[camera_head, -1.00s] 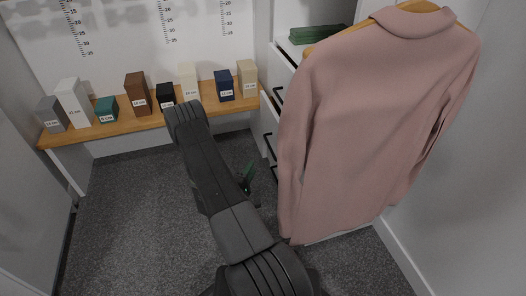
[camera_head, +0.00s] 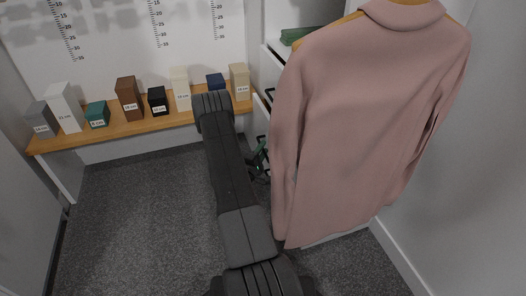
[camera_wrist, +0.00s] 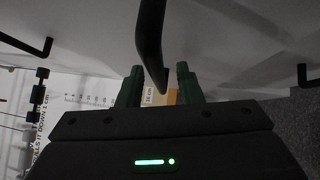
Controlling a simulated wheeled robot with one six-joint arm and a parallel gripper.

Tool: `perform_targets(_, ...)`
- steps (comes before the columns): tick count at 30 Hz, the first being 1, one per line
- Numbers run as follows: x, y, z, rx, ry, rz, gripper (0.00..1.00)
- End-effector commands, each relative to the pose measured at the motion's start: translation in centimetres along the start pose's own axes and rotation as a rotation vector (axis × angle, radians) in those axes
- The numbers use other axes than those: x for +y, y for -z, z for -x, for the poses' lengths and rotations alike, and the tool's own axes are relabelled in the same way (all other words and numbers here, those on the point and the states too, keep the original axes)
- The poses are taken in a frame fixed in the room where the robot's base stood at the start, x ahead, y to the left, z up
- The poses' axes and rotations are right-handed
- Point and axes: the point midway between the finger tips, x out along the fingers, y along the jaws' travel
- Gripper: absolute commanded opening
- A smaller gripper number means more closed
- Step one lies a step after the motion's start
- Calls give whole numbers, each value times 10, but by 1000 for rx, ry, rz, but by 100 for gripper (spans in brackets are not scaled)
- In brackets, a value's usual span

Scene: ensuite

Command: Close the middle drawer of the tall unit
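The tall unit (camera_head: 275,48) is white and stands at the right, mostly hidden behind a hanging pink jacket. How far the middle drawer stands out cannot be told in the head view. My gripper (camera_head: 261,156) is at the drawer fronts, partly hidden by my arm and the jacket. In the wrist view my gripper (camera_wrist: 158,86) has its two green fingers apart, with a dark bar handle (camera_wrist: 150,40) reaching between them. Contact with the handle cannot be told. Two other dark handles show, one at the left (camera_wrist: 38,48) and one at the right (camera_wrist: 304,75).
The pink jacket (camera_head: 365,120) hangs close to the right of my arm. A wooden shelf (camera_head: 100,134) with several labelled boxes runs along the back wall. Grey carpet (camera_head: 145,215) to the left is clear.

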Motion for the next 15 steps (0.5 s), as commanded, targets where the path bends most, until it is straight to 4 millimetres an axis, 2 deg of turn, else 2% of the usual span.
perform_targets(3,0,0,-6,0,-1,0,33)
perform_targets(11,0,0,-8,1,0,0,33)
perform_targets(15,0,0,-7,1,0,0,9)
